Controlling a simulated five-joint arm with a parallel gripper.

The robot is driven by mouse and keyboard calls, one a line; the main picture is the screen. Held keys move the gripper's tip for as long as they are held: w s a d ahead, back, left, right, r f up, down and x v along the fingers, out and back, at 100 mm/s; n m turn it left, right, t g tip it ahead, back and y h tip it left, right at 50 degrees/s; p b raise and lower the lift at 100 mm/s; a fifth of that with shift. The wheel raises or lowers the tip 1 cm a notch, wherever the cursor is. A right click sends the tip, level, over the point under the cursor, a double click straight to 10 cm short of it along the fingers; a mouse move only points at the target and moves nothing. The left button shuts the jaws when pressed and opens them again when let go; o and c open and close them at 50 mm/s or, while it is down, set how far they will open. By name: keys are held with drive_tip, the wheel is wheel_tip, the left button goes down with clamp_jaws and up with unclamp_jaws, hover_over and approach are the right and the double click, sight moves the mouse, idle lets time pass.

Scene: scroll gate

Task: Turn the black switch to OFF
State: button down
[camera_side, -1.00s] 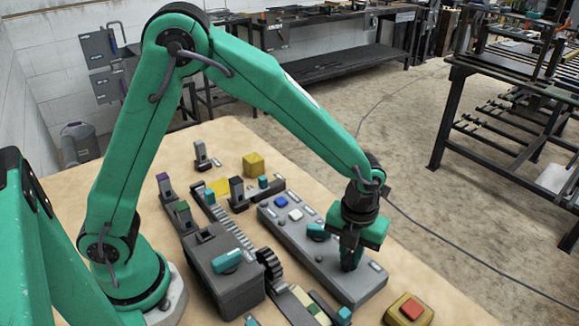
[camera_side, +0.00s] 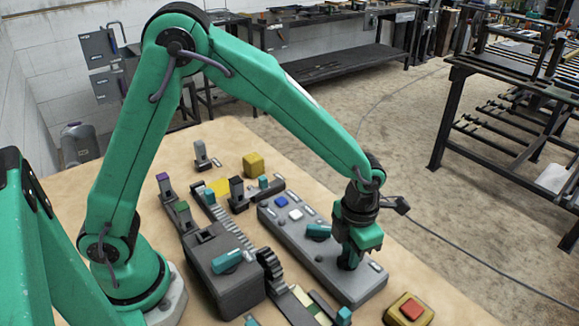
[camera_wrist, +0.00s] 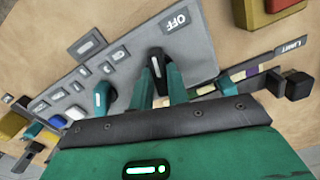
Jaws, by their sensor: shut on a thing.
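The black switch (camera_wrist: 157,62) sits on the long grey panel (camera_wrist: 203,66). In the wrist view its visible end points up the picture, and the OFF label (camera_wrist: 176,20) lies up and to the right of it. My gripper (camera_wrist: 162,84) is shut on the switch, with one teal finger on each side. In the side view my gripper (camera_side: 349,263) points down over the near end of the panel (camera_side: 347,286) and mostly hides the switch.
A teal knob (camera_side: 318,231) and a blue button (camera_side: 281,202) are farther along the panel. A red button (camera_side: 411,308) on a yellow base stands at the front right. A grey box with a teal knob (camera_side: 227,261) and a dark gear (camera_side: 270,265) lie to the left.

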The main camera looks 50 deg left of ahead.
idle(0.3)
drive_tip(key=c, duration=1.4)
unclamp_jaws()
drive_tip(key=shift+o, duration=0.2)
drive_tip(key=shift+r, duration=3.95)
